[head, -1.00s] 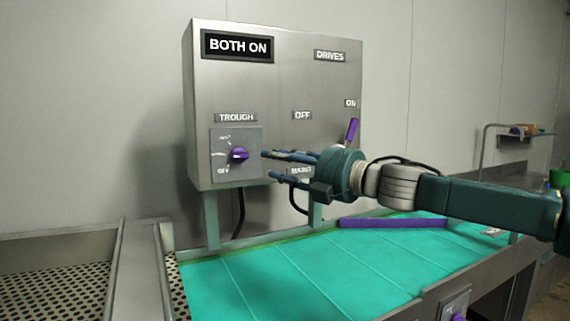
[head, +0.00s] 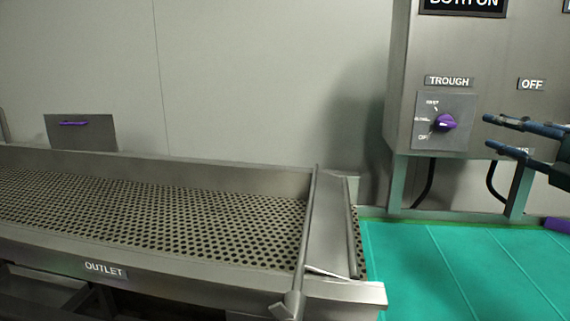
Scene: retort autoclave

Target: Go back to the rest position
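My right gripper (head: 505,136) is at the right edge of the head view, its dark fingers spread apart with nothing between them. It points left toward the purple TROUGH knob (head: 446,122) on the steel control box (head: 400,110), with a gap between the fingertips and the knob. The rest of the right arm is cut off by the frame. My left gripper is not in the head view.
A perforated steel trough (head: 150,210) labelled OUTLET (head: 105,270) fills the left and middle. A green belt (head: 430,265) lies below the control box. A small plate with a purple handle (head: 75,124) stands behind the trough. The wall above is bare.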

